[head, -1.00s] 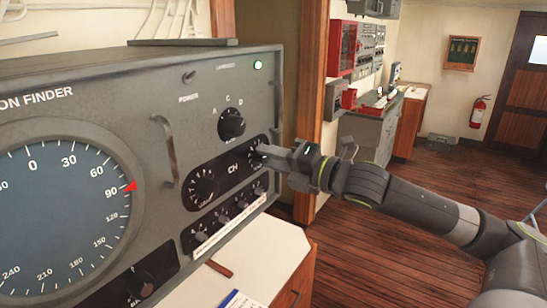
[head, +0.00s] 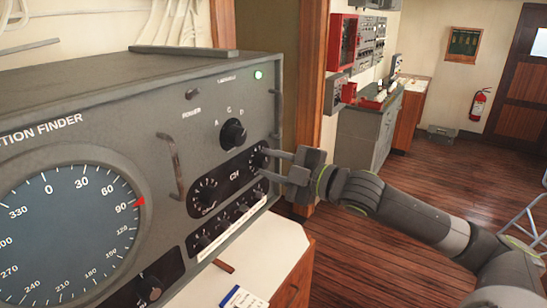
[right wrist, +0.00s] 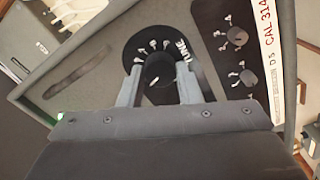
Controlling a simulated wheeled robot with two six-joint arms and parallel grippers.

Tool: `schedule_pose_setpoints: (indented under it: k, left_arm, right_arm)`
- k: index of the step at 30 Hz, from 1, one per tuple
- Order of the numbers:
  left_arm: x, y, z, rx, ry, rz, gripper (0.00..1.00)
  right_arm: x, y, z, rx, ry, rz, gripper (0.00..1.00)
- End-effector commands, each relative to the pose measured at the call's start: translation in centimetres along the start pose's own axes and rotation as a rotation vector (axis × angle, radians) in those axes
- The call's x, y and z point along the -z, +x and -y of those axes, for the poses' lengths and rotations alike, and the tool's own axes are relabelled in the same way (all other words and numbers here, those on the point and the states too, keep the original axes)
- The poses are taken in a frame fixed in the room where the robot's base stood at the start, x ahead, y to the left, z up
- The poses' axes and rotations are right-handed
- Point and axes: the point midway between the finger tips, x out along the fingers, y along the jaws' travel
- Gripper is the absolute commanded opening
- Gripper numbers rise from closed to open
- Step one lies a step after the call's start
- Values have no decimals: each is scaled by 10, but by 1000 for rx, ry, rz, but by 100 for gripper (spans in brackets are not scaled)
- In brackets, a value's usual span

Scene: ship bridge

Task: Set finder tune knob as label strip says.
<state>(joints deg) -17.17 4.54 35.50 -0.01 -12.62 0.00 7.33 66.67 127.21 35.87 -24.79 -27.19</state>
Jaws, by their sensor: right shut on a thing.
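The grey direction finder (head: 120,85) fills the left of the head view. Its tune knob (head: 257,159) is at the panel's right side. In the right wrist view the dark knob (right wrist: 158,70) sits on a round black plate marked TUNE, with white marks around it. A short white line on the knob points down-left in that view. My right gripper (right wrist: 158,82) has one finger on each side of the knob and is shut on it. The white label strip (right wrist: 270,70) shows "CAL 314" and "D 5"; the rest is unclear. My left gripper is not in view.
Other knobs sit close by: a selector knob (head: 233,133), another dial knob (head: 206,197) and a row of small knobs (head: 222,225). A handle (head: 177,166) sticks out from the panel. A white-topped counter (head: 265,255) lies below.

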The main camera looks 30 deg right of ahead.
Motion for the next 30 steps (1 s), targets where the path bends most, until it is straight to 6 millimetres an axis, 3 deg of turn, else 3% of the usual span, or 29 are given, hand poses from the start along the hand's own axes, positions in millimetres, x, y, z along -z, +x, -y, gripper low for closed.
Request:
schedule_pose_setpoints:
  k: [15, 30]
  left_arm:
    - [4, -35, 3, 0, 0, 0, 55]
    - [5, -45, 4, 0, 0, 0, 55]
  right_arm:
    - [1, 0, -3, -1, 434, -1, 8]
    - [1, 0, -1, -2, 592, -3, 8]
